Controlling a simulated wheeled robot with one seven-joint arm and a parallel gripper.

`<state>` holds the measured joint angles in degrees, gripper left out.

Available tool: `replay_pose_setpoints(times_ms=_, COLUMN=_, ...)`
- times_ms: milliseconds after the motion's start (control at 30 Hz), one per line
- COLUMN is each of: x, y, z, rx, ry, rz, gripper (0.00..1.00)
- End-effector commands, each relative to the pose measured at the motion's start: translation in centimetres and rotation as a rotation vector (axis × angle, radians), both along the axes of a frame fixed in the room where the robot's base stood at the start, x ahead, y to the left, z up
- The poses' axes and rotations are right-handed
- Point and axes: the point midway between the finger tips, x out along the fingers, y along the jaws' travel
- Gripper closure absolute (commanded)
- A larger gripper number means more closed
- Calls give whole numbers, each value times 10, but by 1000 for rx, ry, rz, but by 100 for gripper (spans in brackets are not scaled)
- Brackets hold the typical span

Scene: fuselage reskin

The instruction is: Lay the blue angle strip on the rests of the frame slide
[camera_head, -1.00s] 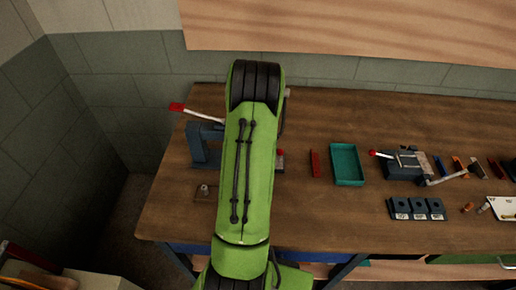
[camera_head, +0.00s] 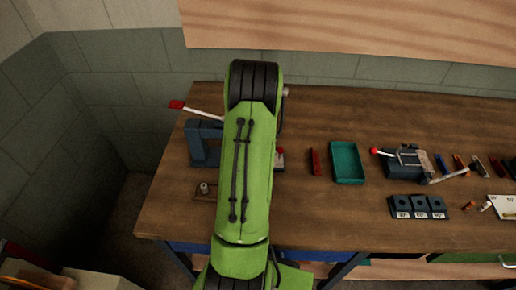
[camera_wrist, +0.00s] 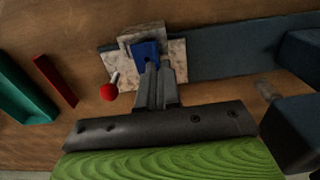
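In the wrist view the blue angle strip (camera_wrist: 146,50) is at the tips of my gripper (camera_wrist: 153,70). The fingers are close together, with blue showing between them. The strip is over a speckled grey metal block and plate (camera_wrist: 175,76), which I take for the frame slide's rests. I cannot tell whether the strip touches them. A lever with a red ball (camera_wrist: 108,92) is beside the plate. In the head view my green arm hides the gripper, the strip and most of this fixture; a dark blue-grey bracket (camera_head: 199,145) shows left of the arm.
A red bar (camera_head: 315,162) and a teal tray (camera_head: 347,164) lie right of the arm. Farther right are a lever clamp (camera_head: 402,163), dark numbered blocks (camera_head: 418,207) and several small strips. A red-tipped lever (camera_head: 190,108) sticks out left. The bench front centre is clear.

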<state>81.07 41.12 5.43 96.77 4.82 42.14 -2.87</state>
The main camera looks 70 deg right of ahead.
Motion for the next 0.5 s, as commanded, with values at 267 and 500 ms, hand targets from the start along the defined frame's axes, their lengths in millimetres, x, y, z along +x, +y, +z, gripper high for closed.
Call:
replay_pose_setpoints(times_ms=267, x=0, y=0, z=-4, rx=0, ry=0, rz=0, gripper=88)
replay_pose_setpoints(times_ms=500, x=0, y=0, z=-4, rx=0, ry=0, rz=0, gripper=67)
